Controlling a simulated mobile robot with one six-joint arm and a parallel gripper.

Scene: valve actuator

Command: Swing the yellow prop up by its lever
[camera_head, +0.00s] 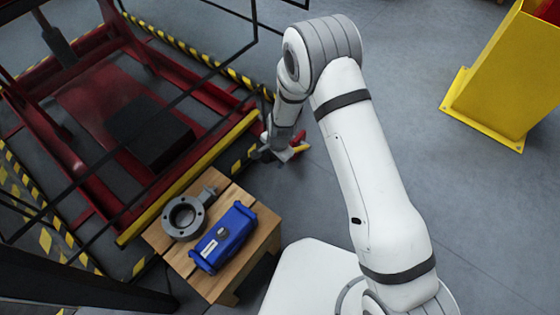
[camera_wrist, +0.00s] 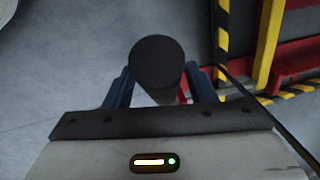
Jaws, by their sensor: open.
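The yellow prop (camera_head: 190,180) is a long bar along the near edge of a red lift frame. A yellow bar, seemingly the same prop, also shows in the wrist view (camera_wrist: 268,45). My gripper (camera_head: 270,152) is at the bar's far right end. A short red piece (camera_head: 299,136), perhaps part of the lever, sticks out beside it. In the wrist view my gripper (camera_wrist: 163,85) has its blue fingers apart on either side of a black round grip (camera_wrist: 158,62), seemingly the lever's end, seen end-on. I cannot tell whether the fingers touch it.
A wooden table (camera_head: 220,284) stands at the lower middle with a grey ring-shaped valve (camera_head: 184,217) and a blue actuator (camera_head: 224,237). Thin black rails cross above the red lift frame (camera_head: 215,97). A yellow post (camera_head: 510,75) stands at right. The floor between is clear.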

